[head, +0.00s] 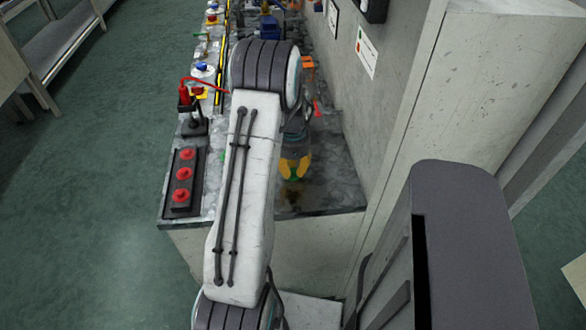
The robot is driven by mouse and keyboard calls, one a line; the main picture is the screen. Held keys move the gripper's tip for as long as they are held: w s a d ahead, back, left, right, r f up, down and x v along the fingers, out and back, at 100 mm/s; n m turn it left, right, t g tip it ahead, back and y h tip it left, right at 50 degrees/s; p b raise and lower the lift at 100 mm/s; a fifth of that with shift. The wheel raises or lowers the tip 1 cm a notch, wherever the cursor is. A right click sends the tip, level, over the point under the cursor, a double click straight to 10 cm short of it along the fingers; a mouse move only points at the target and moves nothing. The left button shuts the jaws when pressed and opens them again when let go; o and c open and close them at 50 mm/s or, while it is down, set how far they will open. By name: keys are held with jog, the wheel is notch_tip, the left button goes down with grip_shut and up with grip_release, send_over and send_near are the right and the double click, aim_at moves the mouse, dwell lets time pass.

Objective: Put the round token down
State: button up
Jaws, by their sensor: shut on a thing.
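My gripper (294,171) shows beyond my white forearm, low over the right part of the worktop (333,185). Its yellow fingertips point down toward the dark, stained surface near the front edge. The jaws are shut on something. A little green shows between the fingertips, and I take it to be part of the round token. Most of the token is hidden, so its full shape and any gap to the worktop cannot be told.
A panel of red buttons (182,181) lies at the worktop's front left. A red device on a dark stand (194,123) is behind it. Blue equipment (267,27) stands farther back. A concrete wall (385,85) bounds the right side. Bare worktop surrounds the fingertips.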

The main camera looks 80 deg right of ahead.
jog(key=shift+f, duration=0.2)
jog(key=o, duration=0.8)
jog(key=shift+r, duration=0.1)
jog(key=shift+r, duration=0.1)
